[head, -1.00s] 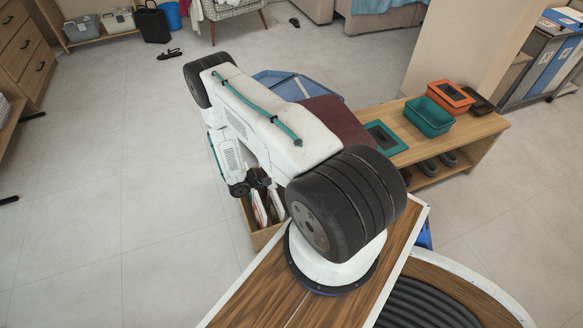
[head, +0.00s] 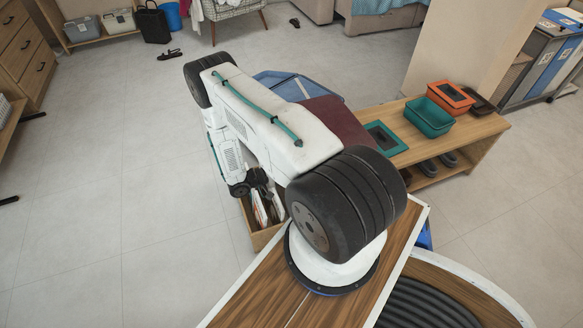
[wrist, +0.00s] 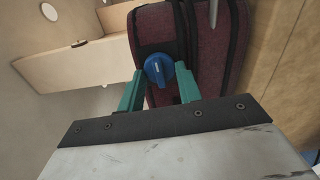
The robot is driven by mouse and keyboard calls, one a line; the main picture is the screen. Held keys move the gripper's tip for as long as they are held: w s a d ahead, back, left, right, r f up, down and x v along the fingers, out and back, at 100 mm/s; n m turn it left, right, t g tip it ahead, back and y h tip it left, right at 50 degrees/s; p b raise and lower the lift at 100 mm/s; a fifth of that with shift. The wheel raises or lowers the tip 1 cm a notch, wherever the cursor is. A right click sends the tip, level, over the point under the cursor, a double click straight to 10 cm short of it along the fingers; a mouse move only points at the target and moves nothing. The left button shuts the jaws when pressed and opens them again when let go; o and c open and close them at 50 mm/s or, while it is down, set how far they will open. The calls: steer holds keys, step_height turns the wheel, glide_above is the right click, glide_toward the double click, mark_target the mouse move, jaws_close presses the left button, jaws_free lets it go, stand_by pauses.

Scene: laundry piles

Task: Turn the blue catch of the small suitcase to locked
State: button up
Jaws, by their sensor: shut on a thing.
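The small suitcase is dark red with black edging and shows in the wrist view (wrist: 210,30); in the head view its dark red face (head: 335,120) is partly behind my arm. The blue catch (wrist: 157,76) is a round knob with a raised grip and a pale mark, set on a black patch of the suitcase. The grip stands nearly upright in the wrist view, slightly tilted. My gripper (wrist: 160,68) has its teal fingers on either side of the catch, shut on it. In the head view the catch and fingers are hidden.
A wooden bench (head: 480,142) holds the suitcase, a teal tray (head: 428,118) and an orange tray (head: 450,96), with shoes below.

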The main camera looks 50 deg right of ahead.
steer(key=shift+m, duration=0.4)
steer(key=o, duration=1)
steer(key=v, duration=0.8)
steer(key=shift+d, duration=0.1)
